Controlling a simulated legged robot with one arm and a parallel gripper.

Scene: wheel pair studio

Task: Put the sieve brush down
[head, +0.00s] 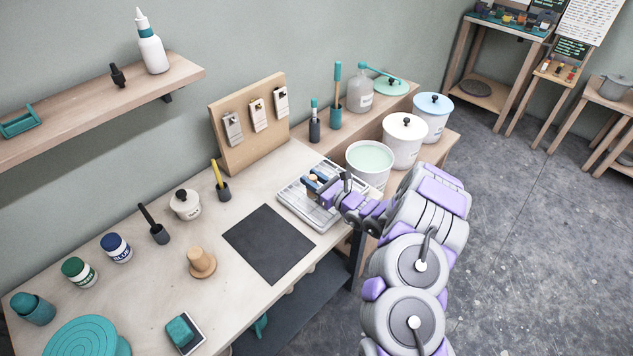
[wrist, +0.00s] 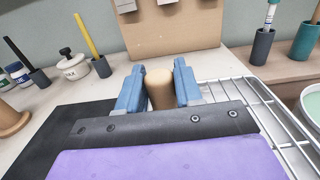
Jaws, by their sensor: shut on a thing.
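My gripper (head: 316,182) is over the wire rack (head: 290,201) at the right part of the workbench. In the wrist view its two blue fingers (wrist: 159,78) are shut on a tan, rounded wooden piece (wrist: 160,91), which I take to be the sieve brush's handle. The rest of the brush is hidden behind my gripper. I cannot tell whether it touches the rack. The rack also shows at the right of the wrist view (wrist: 262,118).
A dark mat (head: 268,245) lies bare left of the rack. A wooden board with tags (head: 248,122) stands behind. A wooden knob-shaped tool (head: 202,263) and a white pot (head: 185,205) are left.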

